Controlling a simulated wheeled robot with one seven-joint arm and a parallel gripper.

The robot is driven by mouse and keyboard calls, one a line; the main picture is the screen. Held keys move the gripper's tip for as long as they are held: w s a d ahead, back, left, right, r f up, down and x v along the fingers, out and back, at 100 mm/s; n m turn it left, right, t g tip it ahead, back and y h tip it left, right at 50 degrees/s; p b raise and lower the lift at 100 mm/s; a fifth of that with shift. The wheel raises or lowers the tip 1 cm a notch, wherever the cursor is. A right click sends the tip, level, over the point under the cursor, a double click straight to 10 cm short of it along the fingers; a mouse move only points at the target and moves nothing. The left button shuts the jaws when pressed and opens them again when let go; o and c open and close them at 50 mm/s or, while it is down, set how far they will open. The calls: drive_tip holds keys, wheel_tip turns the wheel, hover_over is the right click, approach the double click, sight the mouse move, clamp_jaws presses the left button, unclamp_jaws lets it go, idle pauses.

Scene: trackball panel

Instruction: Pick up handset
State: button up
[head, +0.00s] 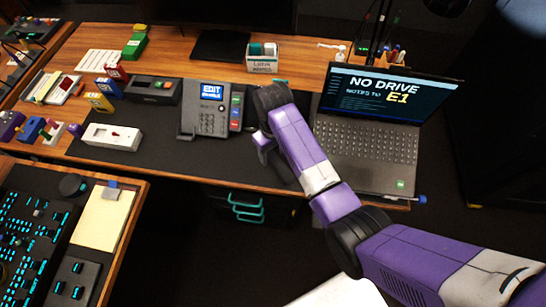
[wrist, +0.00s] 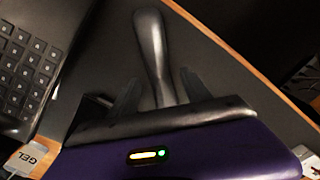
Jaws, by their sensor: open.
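A dark grey handset (wrist: 152,45) lies on the dark desk mat in the wrist view, its long body running down the picture toward my gripper (wrist: 159,80). My gripper is open, with one finger on each side of the handset's lower part. Whether either finger touches it, I cannot tell. The handset's near end is hidden behind the gripper body. In the head view my gripper (head: 264,150) is low over the mat, right of the grey desk phone (head: 208,118). The handset is hidden behind my arm there.
An open laptop (head: 366,150) stands just right of my arm. A white box with a red button (head: 111,137) and a dark device (head: 153,90) lie left of the phone. A labelled cup (head: 262,62) stands behind. The mat in front of the phone is clear.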

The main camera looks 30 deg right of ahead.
drive_tip(key=shift+f, duration=1)
clamp_jaws()
drive_tip(key=shift+r, duration=0.1)
